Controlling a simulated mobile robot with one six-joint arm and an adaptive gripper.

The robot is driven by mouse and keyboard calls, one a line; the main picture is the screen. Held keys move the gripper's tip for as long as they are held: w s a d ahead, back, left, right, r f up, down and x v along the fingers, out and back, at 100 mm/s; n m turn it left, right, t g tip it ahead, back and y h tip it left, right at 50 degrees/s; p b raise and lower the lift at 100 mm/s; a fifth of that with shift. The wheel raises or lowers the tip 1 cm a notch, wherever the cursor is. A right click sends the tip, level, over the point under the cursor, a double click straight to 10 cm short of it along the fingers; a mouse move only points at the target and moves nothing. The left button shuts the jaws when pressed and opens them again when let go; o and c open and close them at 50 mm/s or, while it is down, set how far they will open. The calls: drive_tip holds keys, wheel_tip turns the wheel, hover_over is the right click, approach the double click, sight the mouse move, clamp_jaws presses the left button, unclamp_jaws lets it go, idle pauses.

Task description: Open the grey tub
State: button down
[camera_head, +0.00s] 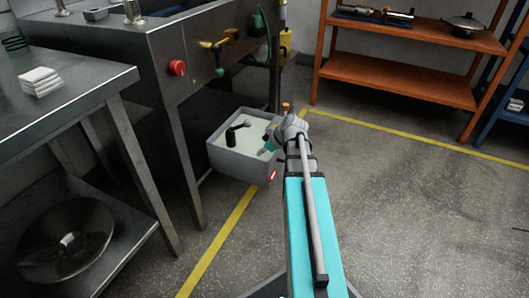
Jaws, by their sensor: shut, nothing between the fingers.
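The grey tub (238,163) stands on the floor beside the metal bench, below its right end. A pale flat surface shows within its rim; I cannot tell whether this is a lid or the inside. A black upright piece with a short side arm (232,137) stands on that surface, like a handle. My gripper (263,151) is at the tub's right side, over or close to its rim, right of the black piece. It looks shut and empty. It is small and partly hidden by my wrist, so contact with the tub cannot be told.
The metal bench (168,45) with a red button (177,68) and pipes rises behind and left of the tub. A steel table (75,95) stands at left. An orange shelf (400,78) is at the back right. Open floor (430,210) lies to the right.

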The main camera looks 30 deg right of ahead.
drive_tip(key=p+v, duration=0.6)
drive_tip(key=v, duration=0.3)
idle(0.6)
drive_tip(key=shift+a+r+p, duration=0.1)
drive_tip(key=shift+p, duration=0.2)
drive_tip(key=s+a+r+m+g+h+p, duration=0.1)
drive_tip(key=s+a+r+m+g+p, duration=0.2)
drive_tip(key=a, duration=0.7)
drive_tip(key=a+r+m+g+h+p, duration=0.1)
drive_tip(key=a+r+h+p, duration=0.1)
drive_tip(key=a+p, duration=0.5)
drive_tip(key=s+a+r+m+g+h+p, duration=0.1)
drive_tip(key=s+a+r+m+g+p, duration=0.15)
drive_tip(key=a, duration=0.95)
wheel_tip(320, 180, up, 37)
drive_tip(key=p, duration=3.6)
drive_tip(key=shift+w+r, duration=0.15)
drive_tip(key=shift+w, duration=0.2)
drive_tip(key=shift+d, duration=0.1)
